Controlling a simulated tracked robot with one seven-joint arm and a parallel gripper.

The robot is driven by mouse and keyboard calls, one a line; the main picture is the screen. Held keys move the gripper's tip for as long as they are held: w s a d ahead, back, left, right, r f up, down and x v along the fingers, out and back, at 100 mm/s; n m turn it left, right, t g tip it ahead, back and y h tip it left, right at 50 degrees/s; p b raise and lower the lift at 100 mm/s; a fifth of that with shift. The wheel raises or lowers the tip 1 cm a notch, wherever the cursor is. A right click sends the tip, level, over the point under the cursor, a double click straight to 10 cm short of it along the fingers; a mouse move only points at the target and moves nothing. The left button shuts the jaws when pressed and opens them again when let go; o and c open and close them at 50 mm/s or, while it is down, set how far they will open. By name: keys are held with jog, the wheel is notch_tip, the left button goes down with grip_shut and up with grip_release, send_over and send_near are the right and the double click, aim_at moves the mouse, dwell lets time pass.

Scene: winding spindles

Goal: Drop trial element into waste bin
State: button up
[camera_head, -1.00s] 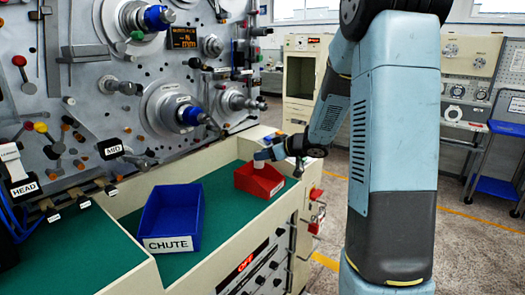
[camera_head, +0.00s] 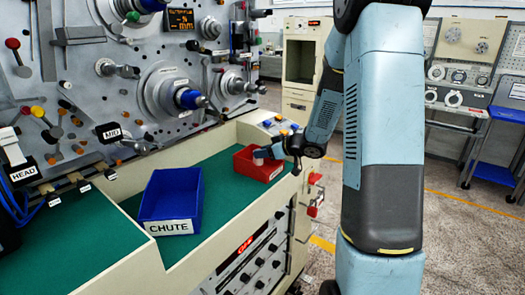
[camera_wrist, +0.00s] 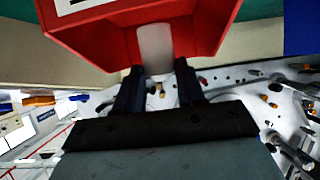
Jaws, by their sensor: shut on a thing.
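A small pale grey cylinder, the trial element (camera_wrist: 155,48), is held between the two dark fingers of my gripper (camera_wrist: 158,80) in the wrist view. In the head view the element (camera_head: 258,155) shows as a light spot at the red bin. The red bin (camera_head: 262,171), likely the waste bin, stands on the green bench top at its far right end. My gripper (camera_head: 271,152) is at the bin's rim. The element overlaps the bin's opening in both views; its exact depth inside is unclear. The bin's wall (camera_wrist: 190,28) fills the top of the wrist view.
A blue bin labelled CHUTE (camera_head: 170,205) stands nearer on the green bench top (camera_head: 215,180). A grey machine panel (camera_head: 75,80) with spindles and knobs rises behind it on the left. A blue trolley (camera_head: 495,180) stands far right.

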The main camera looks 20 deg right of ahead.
jog(key=o, duration=1.1)
jog(key=shift+o, duration=0.2)
jog(key=v, duration=1.3)
jog(key=shift+s+d, duration=0.3)
